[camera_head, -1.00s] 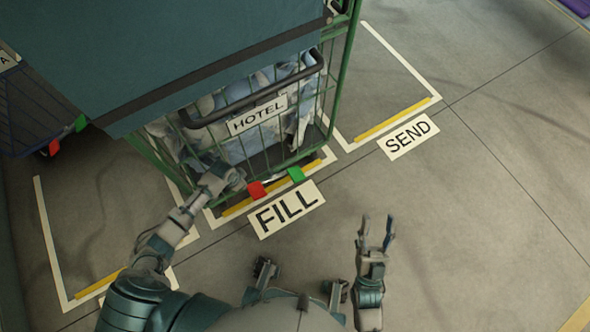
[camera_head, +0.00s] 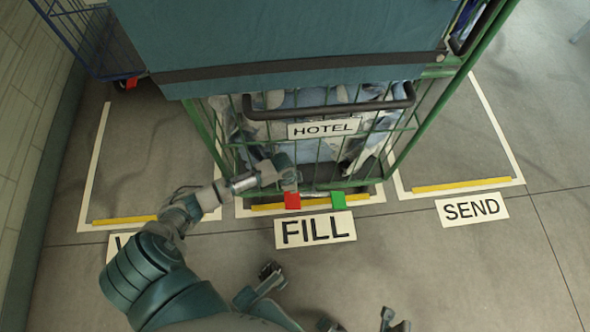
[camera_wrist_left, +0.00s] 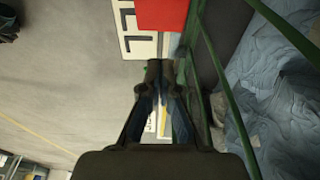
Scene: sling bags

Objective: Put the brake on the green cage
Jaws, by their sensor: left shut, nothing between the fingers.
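The green cage (camera_head: 412,142) stands over the FILL bay with bundled fabric inside and a HOTEL sign (camera_head: 324,128) on its front. A red pedal (camera_head: 292,201) and a green pedal (camera_head: 338,200) stick out at its bottom front edge. My left gripper (camera_head: 288,170) is shut and empty, at the cage front just above the red pedal in the picture; I cannot tell whether it touches. In the left wrist view its fingertips (camera_wrist_left: 159,68) are together, with the red pedal (camera_wrist_left: 160,14) ahead. My right gripper (camera_head: 395,320) is open and empty at the bottom edge, partly cut off.
A teal cover (camera_head: 290,40) hides the cage's upper part. The FILL label (camera_head: 315,230) and SEND label (camera_head: 471,209) lie on the floor. A blue cage (camera_head: 88,40) stands at the upper left, by a wall. Floor at the right is clear.

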